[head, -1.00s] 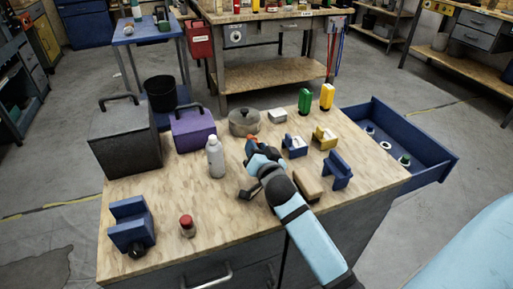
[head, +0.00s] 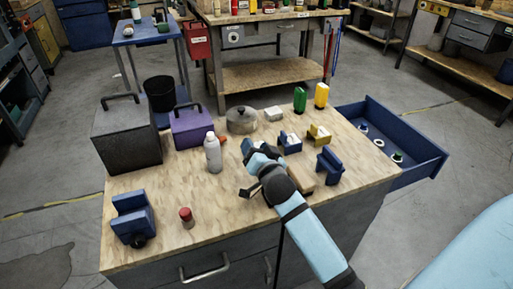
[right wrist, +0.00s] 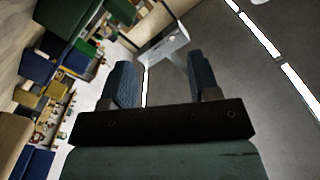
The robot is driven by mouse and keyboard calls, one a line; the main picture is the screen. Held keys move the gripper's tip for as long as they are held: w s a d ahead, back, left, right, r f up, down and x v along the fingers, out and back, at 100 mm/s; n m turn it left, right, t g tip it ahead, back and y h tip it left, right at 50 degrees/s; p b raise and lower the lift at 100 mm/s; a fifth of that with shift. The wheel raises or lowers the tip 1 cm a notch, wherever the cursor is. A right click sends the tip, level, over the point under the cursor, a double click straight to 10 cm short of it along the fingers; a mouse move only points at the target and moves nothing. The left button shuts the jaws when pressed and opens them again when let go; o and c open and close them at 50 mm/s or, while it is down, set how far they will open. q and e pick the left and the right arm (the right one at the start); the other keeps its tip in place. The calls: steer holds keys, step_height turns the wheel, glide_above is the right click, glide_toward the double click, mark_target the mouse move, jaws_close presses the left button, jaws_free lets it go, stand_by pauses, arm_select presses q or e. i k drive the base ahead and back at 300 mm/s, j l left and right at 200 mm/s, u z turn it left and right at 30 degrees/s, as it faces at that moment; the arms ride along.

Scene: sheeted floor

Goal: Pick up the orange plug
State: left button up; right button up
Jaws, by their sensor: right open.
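A small orange-red piece (head: 222,139) shows on the wooden bench top just right of the white bottle in the head view. It may be the orange plug, but it is too small to be sure. My right gripper (head: 258,150) is over the middle of the bench, to the right of that piece and pointing toward the far side. In the right wrist view its two blue fingers (right wrist: 163,78) stand apart with nothing between them. The plug cannot be made out in that view. My left gripper is not in view.
On the bench top (head: 165,237) stand the white bottle (head: 213,155), a lidded pot (head: 241,121), a purple box (head: 193,129), a black box (head: 127,141), a blue vise-like block (head: 132,214) and a red-capped jar (head: 187,217). A blue drawer (head: 421,160) is open at right.

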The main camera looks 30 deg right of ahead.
mark_target(223, 139)
steer(key=k+j, duration=0.15)
steer(key=k, duration=0.15)
steer(key=z, duration=0.75)
